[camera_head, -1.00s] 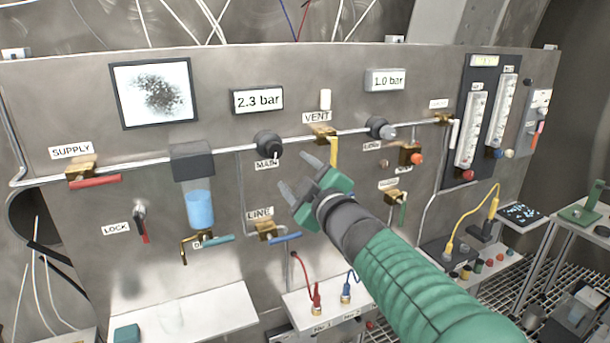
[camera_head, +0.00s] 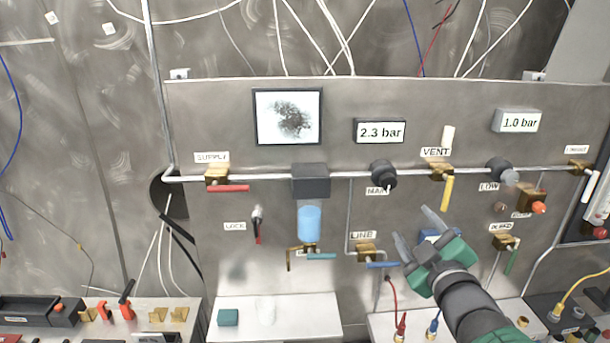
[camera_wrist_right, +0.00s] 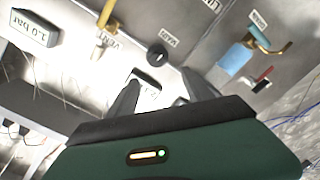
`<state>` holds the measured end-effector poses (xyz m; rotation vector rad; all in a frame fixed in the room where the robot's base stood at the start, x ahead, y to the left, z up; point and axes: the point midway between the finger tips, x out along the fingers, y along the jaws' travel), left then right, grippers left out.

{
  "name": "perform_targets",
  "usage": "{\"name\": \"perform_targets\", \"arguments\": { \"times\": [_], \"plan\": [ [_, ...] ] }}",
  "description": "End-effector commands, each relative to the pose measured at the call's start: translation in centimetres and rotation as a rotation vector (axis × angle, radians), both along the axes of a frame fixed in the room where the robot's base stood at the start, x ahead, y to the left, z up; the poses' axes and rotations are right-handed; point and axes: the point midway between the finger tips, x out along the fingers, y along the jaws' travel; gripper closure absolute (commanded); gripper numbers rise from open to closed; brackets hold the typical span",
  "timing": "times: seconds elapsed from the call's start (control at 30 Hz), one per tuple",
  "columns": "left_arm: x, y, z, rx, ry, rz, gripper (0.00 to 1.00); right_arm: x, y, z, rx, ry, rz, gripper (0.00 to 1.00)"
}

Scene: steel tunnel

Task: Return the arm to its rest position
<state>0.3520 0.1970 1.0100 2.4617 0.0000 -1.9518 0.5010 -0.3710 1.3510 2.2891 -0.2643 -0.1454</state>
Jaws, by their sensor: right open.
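My right gripper (camera_head: 425,236) is open and empty in the head view, with its green and black arm coming in from the bottom right. Its grey fingers point up and left, in front of the panel (camera_head: 225,120) near the LINE valve's blue handle (camera_head: 383,265). Its open fingers also show in the right wrist view (camera_wrist_right: 155,95), with nothing held between them. I cannot tell the exact gap between the fingers and the panel. My left gripper is in neither view.
The panel carries the MAIN knob (camera_head: 383,175), yellow VENT handle (camera_head: 447,193), red SUPPLY handle (camera_head: 229,188) and LOCK switch (camera_head: 257,225). A white shelf (camera_head: 290,318) holds a teal block (camera_head: 228,317). A bench with clamps (camera_head: 126,300) stands at the lower left.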

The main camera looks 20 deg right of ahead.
Motion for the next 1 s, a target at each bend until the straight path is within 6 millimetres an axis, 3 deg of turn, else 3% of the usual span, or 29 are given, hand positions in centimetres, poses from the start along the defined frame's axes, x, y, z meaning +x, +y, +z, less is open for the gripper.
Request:
{"name": "perform_targets", "arguments": {
  "times": [0.07, 0.13, 0.27, 0.3, 0.4, 0.5, 0.6, 0.7, 1.0],
  "plan": [
    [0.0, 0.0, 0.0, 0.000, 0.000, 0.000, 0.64, 0.4, 0.6, -2.6, 0.071, 0.057, -0.006, 0.41],
    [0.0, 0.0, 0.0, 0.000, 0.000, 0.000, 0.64, 0.7, 1.8, -6.9, 0.189, 0.160, -0.023, 0.41],
    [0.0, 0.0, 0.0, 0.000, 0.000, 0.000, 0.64, -0.8, 6.0, -17.5, 0.457, 0.443, -0.089, 0.41],
    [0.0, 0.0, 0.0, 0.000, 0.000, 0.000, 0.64, -2.0, 7.6, -20.7, 0.530, 0.540, -0.116, 0.41],
    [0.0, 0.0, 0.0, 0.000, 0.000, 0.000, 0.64, -6.1, 11.7, -27.3, 0.682, 0.776, -0.200, 0.41],
    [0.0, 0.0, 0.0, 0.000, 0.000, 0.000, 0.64, -10.6, 14.9, -31.4, 0.775, 0.971, -0.283, 0.41],
    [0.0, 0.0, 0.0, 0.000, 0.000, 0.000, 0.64, -13.7, 16.8, -33.4, 0.820, 1.089, -0.343, 0.41],
    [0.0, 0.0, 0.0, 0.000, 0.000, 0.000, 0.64, -15.0, 17.4, -34.1, 0.836, 1.137, -0.371, 0.41],
    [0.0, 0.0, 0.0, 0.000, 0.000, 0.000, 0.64, -15.0, 17.4, -34.1, 0.837, 1.136, -0.372, 0.41]
  ]
}}
